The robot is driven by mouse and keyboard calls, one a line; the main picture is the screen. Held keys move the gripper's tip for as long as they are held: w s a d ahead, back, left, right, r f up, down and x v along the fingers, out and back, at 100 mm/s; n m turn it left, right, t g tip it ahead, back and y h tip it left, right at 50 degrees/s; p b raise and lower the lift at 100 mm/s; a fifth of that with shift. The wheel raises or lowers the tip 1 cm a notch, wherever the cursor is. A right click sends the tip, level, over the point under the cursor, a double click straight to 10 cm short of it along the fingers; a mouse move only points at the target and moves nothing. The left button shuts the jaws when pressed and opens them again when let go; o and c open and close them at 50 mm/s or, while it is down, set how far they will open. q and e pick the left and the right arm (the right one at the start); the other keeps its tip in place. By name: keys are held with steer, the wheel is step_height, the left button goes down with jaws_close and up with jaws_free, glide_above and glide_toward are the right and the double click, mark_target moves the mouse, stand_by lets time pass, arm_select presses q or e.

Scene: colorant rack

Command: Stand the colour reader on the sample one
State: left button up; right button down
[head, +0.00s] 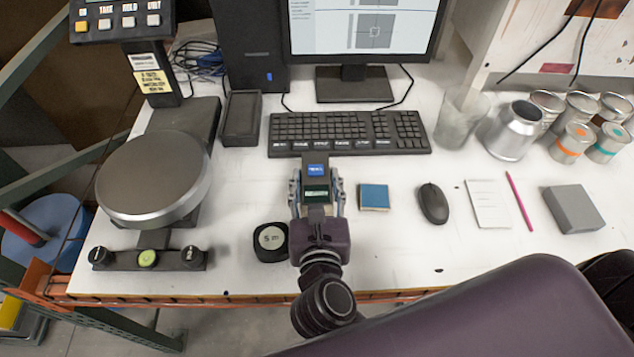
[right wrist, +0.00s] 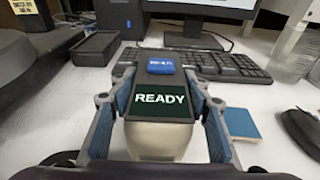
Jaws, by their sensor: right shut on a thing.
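The colour reader (head: 317,190) has a blue button on top and a dark screen; in the right wrist view the reader (right wrist: 160,100) shows READY above a pale body. My right gripper (head: 317,196) is shut on its sides, just in front of the keyboard. Whether its foot touches the table is hidden. A small blue square sample (head: 374,197) lies flat to the right of the reader, apart from it; it also shows in the right wrist view (right wrist: 241,123). My left gripper is in neither view.
A black round puck (head: 271,241) with a white label sits left of my right wrist. The keyboard (head: 347,133) is behind the reader. A mouse (head: 432,203), notepad (head: 487,203), pencil (head: 519,200) and grey box (head: 573,209) lie right. A round scale (head: 154,178) stands left.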

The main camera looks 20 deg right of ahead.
steer(key=shift+s+r, duration=0.1)
steer(key=shift+r, duration=0.05)
steer(key=c, duration=1)
jaws_free()
steer(key=shift+c, duration=0.2)
steer(key=shift+s+a, duration=0.1)
steer(key=shift+s, duration=0.05)
steer(key=p+v, duration=0.1)
steer(key=v, duration=1)
steer(key=shift+s+p, duration=0.35)
steer(key=shift+a, duration=0.1)
